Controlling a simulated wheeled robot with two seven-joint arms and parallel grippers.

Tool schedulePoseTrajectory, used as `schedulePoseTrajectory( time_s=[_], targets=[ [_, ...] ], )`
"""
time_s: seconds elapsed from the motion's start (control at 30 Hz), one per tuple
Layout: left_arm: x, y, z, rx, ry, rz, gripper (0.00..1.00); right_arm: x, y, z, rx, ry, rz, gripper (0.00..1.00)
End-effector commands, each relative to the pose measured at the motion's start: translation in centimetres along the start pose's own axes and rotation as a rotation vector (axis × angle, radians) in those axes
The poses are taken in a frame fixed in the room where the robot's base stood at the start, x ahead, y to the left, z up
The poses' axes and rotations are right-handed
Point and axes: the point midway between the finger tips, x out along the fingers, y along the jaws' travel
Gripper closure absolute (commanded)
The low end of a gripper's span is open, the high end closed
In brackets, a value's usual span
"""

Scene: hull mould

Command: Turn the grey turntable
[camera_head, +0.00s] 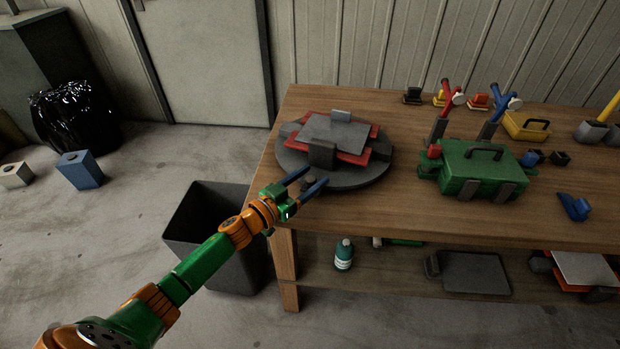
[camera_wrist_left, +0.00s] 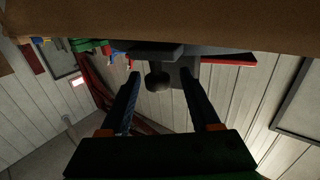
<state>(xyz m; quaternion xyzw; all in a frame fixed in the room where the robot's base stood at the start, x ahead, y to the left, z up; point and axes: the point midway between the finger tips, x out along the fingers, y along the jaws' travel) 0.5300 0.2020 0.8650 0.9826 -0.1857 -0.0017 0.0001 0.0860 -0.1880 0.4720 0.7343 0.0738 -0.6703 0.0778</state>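The grey turntable (camera_head: 372,176) is a round disc near the left end of the wooden table. A red plate (camera_head: 377,142) and a grey slab (camera_head: 335,131) with grey blocks lie stacked on it. A small dark knob (camera_head: 309,184) sits at its near left edge. My left gripper (camera_head: 314,177) is at this edge, its two fingers apart. In the left wrist view, turned upside down, the knob (camera_wrist_left: 158,82) shows between the fingertips of the left gripper (camera_wrist_left: 160,76), with a gap on each side. My right gripper is not in view.
A green toolbox (camera_head: 480,172) stands right of the turntable, with a yellow box (camera_head: 525,126) behind it. A dark open bin (camera_head: 225,225) stands on the floor below my left arm. The lower shelf holds a bottle (camera_head: 343,255). Bare table lies between turntable and toolbox.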

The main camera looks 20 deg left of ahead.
Motion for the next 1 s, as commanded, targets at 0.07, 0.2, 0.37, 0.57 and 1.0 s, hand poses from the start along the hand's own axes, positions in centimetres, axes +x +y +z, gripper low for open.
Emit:
schedulePoseTrajectory(
  time_s=[0.07,0.2,0.37,0.57,1.0],
  targets=[
    [0.0,0.0,-0.1,0.000,0.001,0.000,0.37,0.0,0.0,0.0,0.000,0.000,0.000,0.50],
    [-1.2,0.0,0.0,-0.001,-0.001,-0.001,0.37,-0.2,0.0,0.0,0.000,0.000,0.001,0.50],
    [-4.1,0.0,0.1,-0.001,-0.003,0.000,0.37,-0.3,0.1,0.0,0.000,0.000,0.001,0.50],
    [-6.8,-0.1,0.1,-0.002,-0.003,-0.001,0.37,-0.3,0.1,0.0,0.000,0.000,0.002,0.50],
    [-6.7,0.2,1.2,0.091,-0.028,-0.028,0.80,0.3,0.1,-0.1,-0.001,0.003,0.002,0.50]
  ],
)
